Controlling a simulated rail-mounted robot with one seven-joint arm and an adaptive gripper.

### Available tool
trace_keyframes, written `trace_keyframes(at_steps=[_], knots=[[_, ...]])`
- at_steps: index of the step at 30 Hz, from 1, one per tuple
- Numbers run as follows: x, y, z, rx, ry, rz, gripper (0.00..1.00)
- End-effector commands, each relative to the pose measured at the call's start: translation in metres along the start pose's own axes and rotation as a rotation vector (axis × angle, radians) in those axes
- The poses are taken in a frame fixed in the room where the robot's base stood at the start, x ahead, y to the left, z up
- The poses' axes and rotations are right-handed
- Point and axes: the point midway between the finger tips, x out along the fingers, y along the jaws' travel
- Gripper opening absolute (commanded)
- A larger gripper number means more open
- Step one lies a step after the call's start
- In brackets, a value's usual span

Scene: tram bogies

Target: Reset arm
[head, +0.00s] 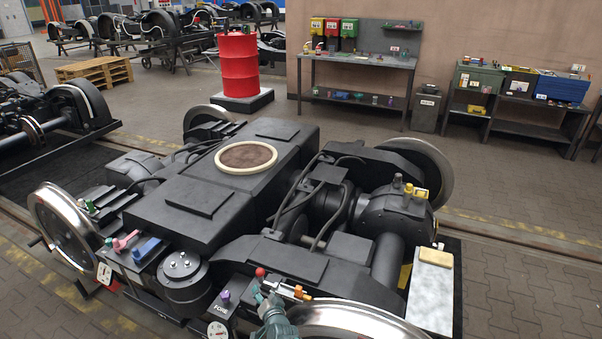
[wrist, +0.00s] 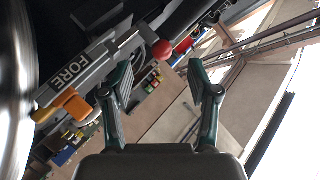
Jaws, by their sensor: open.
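My gripper (head: 268,298) is at the near edge of the black bogie (head: 190,205), low in the middle of the head view. In the wrist view my gripper (wrist: 162,85) has its two green-grey fingers spread apart with nothing between them. A red knob (head: 260,272) shows close by; in the wrist view the red knob (wrist: 162,49) appears beyond the fingertips. A grey bracket marked FORE (wrist: 70,70) and an orange handle (wrist: 72,104) lie left of the fingers. I cannot tell whether the fingers touch anything. Most of my arm is outside the head view.
A shiny wheel (head: 350,322) is right beside my gripper. A pale plate (head: 432,292) lies at the right, a purple knob (head: 225,297) and gauge to the left. A red drum (head: 239,65) and a workbench (head: 358,62) stand behind. Paved floor at the right is clear.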

Motion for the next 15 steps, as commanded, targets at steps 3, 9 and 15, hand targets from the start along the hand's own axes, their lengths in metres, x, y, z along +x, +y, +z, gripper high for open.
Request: trace_keyframes(at_steps=[3,9,15], knots=[[-0.006,0.009,0.033,-0.079,-0.156,0.034,0.6],[-0.062,0.082,0.108,-0.269,-0.557,0.18,0.6],[-0.152,0.181,0.147,-0.367,-0.92,0.372,0.6]])
